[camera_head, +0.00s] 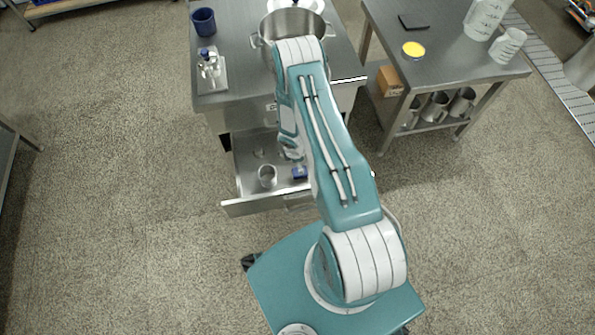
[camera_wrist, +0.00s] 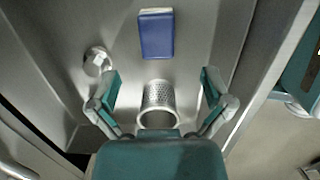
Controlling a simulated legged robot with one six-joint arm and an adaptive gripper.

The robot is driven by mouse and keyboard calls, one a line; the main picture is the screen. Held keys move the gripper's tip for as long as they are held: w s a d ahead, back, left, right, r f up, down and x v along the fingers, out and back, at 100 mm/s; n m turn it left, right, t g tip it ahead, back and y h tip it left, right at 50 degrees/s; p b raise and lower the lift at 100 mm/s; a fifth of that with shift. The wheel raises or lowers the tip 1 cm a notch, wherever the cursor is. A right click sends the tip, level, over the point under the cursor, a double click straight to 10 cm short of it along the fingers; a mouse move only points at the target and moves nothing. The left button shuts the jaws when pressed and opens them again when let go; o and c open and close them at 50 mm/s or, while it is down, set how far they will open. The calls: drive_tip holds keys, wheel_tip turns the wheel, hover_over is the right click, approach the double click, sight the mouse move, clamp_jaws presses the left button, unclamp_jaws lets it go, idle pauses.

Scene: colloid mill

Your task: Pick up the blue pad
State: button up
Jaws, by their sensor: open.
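The blue pad (camera_wrist: 156,34) lies flat in the open metal drawer (camera_wrist: 205,30), near the top middle of the wrist view. In the head view the blue pad (camera_head: 299,173) shows as a small blue block in the drawer (camera_head: 243,172), close beside my arm. My gripper (camera_wrist: 160,78) is open, with its two fingers spread apart and nothing held. In the wrist view the pad appears beyond the fingertips, not between them. In the head view my gripper is largely hidden by my arm.
The drawer walls bound the space. Above it, the counter (camera_head: 235,50) bears a pot (camera_head: 290,22) and a blue cup (camera_head: 203,22).

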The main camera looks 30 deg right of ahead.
drive_tip(key=f, duration=0.8)
drive_tip(key=shift+w+d+f, duration=0.15)
drive_tip(key=shift+d+f, duration=0.05)
drive_tip(key=shift+d, duration=0.1)
drive_tip(key=c, duration=1.2)
